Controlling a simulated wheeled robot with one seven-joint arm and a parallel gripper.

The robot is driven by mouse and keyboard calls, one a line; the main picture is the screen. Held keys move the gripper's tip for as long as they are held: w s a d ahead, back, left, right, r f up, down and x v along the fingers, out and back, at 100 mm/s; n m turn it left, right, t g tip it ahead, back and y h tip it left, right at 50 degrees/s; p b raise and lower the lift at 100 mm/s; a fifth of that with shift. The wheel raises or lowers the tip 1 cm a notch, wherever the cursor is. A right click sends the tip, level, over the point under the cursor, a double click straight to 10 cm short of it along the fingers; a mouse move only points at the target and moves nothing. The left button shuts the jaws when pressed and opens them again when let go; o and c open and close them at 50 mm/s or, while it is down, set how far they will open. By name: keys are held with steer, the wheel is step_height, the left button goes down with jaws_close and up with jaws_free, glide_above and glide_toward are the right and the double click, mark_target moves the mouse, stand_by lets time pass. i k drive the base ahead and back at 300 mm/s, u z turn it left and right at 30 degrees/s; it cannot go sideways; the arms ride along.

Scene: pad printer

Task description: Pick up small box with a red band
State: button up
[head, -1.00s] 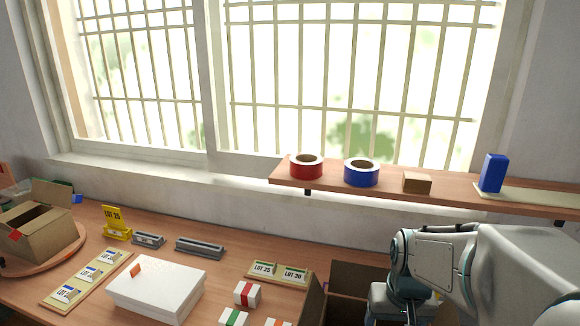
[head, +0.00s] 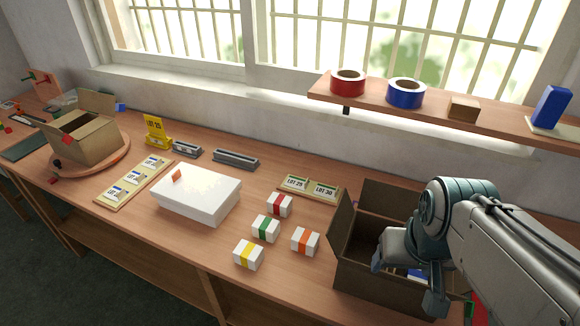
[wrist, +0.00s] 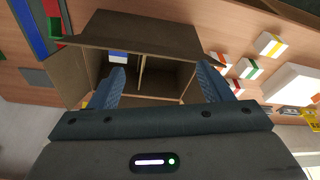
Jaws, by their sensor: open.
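The small white box with a red band (head: 279,205) stands on the table in the head view, behind the green-banded box (head: 265,228) and in front of the lot-card board (head: 309,188). In the wrist view it is partly hidden by the right finger. My gripper (head: 408,283) is over the open brown carton (head: 344,240), to the right of the red-banded box and apart from it. In the wrist view my gripper (wrist: 160,82) has its fingers spread wide, with nothing between them but the view into the divided carton.
An orange-banded box (head: 305,241) and a yellow-banded box (head: 248,254) stand close by. A white lidded box (head: 197,196) is to the left. The carton's raised flaps border the small boxes on the right. A shelf (head: 420,108) with tape rolls overhangs the back.

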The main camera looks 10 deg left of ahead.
mark_target(278, 204)
steer(key=k, duration=1.25)
steer(key=u, duration=0.5)
steer(key=i, duration=0.4)
steer(key=u, duration=0.65)
steer(key=i, duration=1.3)
steer(key=z, duration=0.55)
